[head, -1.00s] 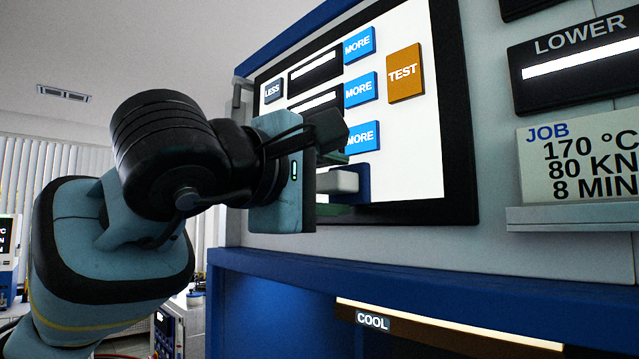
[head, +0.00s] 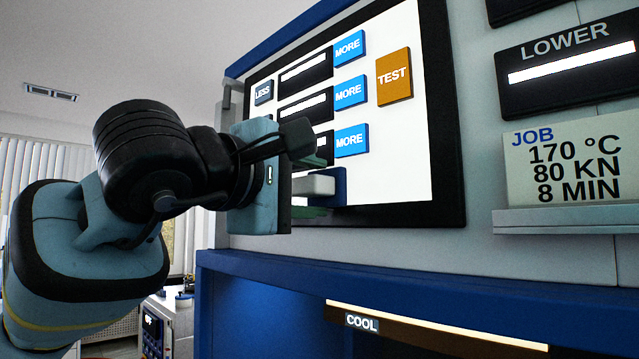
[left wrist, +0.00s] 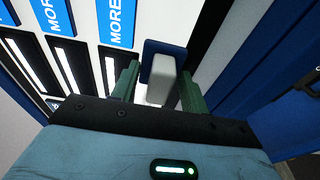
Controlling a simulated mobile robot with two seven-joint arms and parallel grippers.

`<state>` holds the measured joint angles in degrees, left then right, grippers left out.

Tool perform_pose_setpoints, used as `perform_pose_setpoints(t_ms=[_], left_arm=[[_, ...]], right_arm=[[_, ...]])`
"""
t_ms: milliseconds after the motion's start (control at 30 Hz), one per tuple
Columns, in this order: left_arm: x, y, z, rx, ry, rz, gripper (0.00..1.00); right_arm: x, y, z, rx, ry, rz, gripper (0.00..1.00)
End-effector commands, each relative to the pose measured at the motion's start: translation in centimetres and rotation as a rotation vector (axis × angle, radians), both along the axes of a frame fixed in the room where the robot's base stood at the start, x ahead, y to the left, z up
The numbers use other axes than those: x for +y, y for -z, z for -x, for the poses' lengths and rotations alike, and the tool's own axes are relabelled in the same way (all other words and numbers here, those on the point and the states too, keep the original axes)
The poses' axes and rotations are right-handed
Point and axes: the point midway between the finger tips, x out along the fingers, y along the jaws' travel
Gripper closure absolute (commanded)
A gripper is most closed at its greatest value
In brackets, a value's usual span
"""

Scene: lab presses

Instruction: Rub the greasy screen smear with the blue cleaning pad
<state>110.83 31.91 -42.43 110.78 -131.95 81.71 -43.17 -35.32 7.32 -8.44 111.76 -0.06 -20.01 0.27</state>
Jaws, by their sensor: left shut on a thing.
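My left gripper (head: 312,182) is shut on the white grip of the blue cleaning pad (head: 338,186). Its two green fingers lie above and below the white grip. The left wrist view shows my left gripper (left wrist: 160,88) with the fingers on both sides of the grip and the blue pad (left wrist: 165,52) beyond. The pad faces the lower part of the white press screen (head: 400,150), below the lowest MORE button. I cannot tell whether it touches the glass. No greasy smear can be made out; the pad and gripper cover part of the screen. My right gripper is not in view.
The screen has a black frame (head: 455,150), blue MORE buttons (head: 350,92) and an orange TEST button (head: 394,76). A JOB card (head: 565,165) stands on a ledge at right. Below is a blue press opening with a COOL label (head: 361,322).

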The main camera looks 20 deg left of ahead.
Motion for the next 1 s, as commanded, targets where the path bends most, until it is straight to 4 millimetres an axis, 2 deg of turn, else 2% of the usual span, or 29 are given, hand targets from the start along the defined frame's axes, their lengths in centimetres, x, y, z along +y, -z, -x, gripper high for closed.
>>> perform_pose_setpoints(t_ms=[367, 767, 1000], left_arm=[[0.8, 0.1, -0.6, 0.003, -0.003, 0.001, 0.73], [3.3, 0.1, -1.8, 0.003, -0.003, 0.001, 0.73], [3.5, 0.0, -1.9, 0.0, -0.001, 0.001, 0.73]], right_arm=[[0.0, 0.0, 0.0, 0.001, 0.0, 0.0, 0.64], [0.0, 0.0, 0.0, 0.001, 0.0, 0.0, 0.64], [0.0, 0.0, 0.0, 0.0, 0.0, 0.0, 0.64]])
